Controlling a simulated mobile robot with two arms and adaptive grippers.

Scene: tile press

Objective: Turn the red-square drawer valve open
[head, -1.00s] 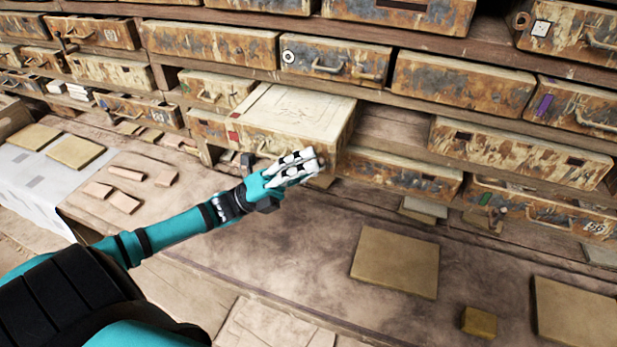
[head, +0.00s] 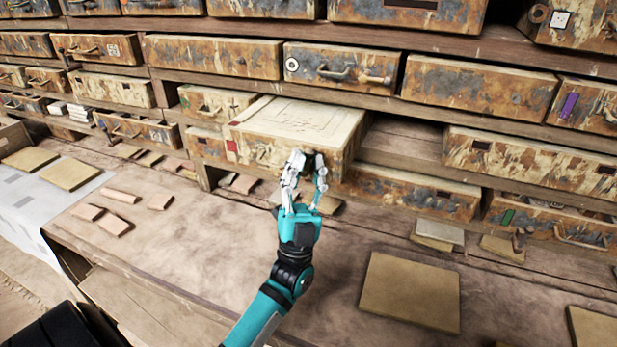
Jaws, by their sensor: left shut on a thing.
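The red-square drawer (head: 290,122) juts out from the middle of the shelf, with a pale, worn top. A small red square (head: 231,146) is on the left of its front. My left gripper (head: 306,164) is at the right part of that front, its two white-and-teal fingers pointing up and inward. It is shut on the drawer valve, which is mostly hidden between the fingers, so its angle cannot be told. My right gripper is not in view.
Other rusty drawers surround it, one with a white ring mark (head: 335,70) above and one with a green mark (head: 551,222) at lower right. The bench (head: 170,240) below holds a large tan tile (head: 410,291) and smaller tiles. Free bench lies left of my arm.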

